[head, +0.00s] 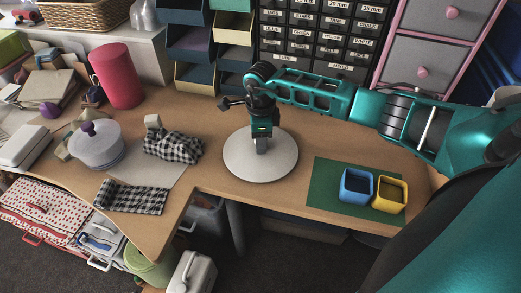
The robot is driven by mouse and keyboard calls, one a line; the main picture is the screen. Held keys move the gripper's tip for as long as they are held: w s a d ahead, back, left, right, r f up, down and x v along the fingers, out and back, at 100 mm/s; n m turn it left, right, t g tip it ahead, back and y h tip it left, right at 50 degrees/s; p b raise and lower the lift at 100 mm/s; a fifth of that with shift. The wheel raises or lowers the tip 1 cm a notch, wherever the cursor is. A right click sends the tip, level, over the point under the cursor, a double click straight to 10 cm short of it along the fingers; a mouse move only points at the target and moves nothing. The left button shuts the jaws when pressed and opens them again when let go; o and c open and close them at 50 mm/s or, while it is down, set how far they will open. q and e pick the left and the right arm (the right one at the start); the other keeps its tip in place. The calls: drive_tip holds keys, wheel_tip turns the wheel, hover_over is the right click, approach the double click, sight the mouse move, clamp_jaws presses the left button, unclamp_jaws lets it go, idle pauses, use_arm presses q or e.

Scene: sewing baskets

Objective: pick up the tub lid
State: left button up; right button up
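A round, pale grey lidded tub (93,153) stands on the left part of the table, with a purple knob (88,128) on top. A large flat pale disc (280,168) lies in the middle of the table; I cannot tell whether it is a lid or a stand. My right gripper (261,146) points down over the middle of this disc, well to the right of the purple knob. Its fingertips are at or just above the disc, and whether they are open or shut is unclear. My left gripper is out of view.
Black-and-white checked cloths (173,146) lie between tub and disc. A green mat (325,187) at right holds a blue bin (356,186) and a yellow bin (389,194). A red cylinder (117,76) and drawers (322,45) stand behind. The table's front edge steps inward near the middle.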

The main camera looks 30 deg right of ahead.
drive_tip(key=c, duration=0.5)
drive_tip(key=shift+r, duration=0.1)
drive_tip(key=shift+c, duration=0.2)
